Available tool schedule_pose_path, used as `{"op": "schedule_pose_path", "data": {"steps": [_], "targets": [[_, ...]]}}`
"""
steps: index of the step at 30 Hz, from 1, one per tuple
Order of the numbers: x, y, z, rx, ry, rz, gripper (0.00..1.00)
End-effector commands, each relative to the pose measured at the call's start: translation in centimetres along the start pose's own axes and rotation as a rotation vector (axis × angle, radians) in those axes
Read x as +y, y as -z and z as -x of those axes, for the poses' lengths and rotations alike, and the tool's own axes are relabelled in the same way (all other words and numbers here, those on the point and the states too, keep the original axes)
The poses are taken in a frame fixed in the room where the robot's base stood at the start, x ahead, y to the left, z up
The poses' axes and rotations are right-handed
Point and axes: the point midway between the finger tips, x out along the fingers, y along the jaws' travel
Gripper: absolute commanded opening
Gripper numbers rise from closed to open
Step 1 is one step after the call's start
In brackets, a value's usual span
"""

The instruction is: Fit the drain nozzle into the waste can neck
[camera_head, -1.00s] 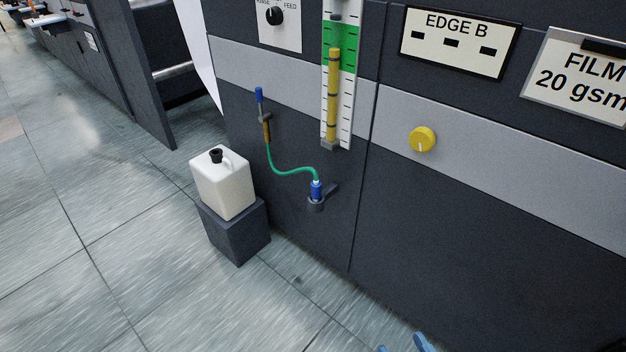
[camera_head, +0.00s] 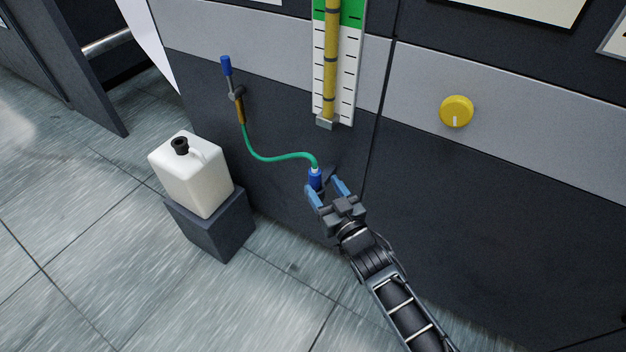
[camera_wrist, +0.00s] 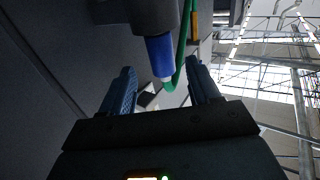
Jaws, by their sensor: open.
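The drain nozzle (camera_head: 315,178) looks to be the blue fitting with a pale collar at the lower right end of the green hose (camera_head: 268,159). It sits at a dark holder on the machine's front, mostly hidden by my gripper. My gripper (camera_head: 323,187) is open and empty, its blue fingertips close to the nozzle. In the wrist view the blue nozzle (camera_wrist: 159,55) shows between and above the fingers (camera_wrist: 160,72), with no clear contact. The white waste can (camera_head: 195,178) stands to the left, its black neck (camera_head: 180,146) on top, beside a handle.
The can stands on a dark block (camera_head: 222,228) on the tiled floor. The hose's other end rises to a brass piece with a blue top (camera_head: 226,66) on the panel. A gauge (camera_head: 330,80) and yellow knob (camera_head: 457,111) are higher up. Space between can and nozzle is open.

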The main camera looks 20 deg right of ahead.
Motion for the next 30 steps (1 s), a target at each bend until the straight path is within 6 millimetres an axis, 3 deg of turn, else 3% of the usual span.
{"op": "schedule_pose_path", "data": {"steps": [10, 20, 30], "targets": [[-0.3, 0.3, -4.5, 0.000, 0.000, -0.002, 0.61], [-0.3, 0.4, -5.2, -0.001, 0.000, -0.001, 0.61], [-0.3, 0.4, -5.2, -0.001, 0.000, -0.001, 0.30]]}}
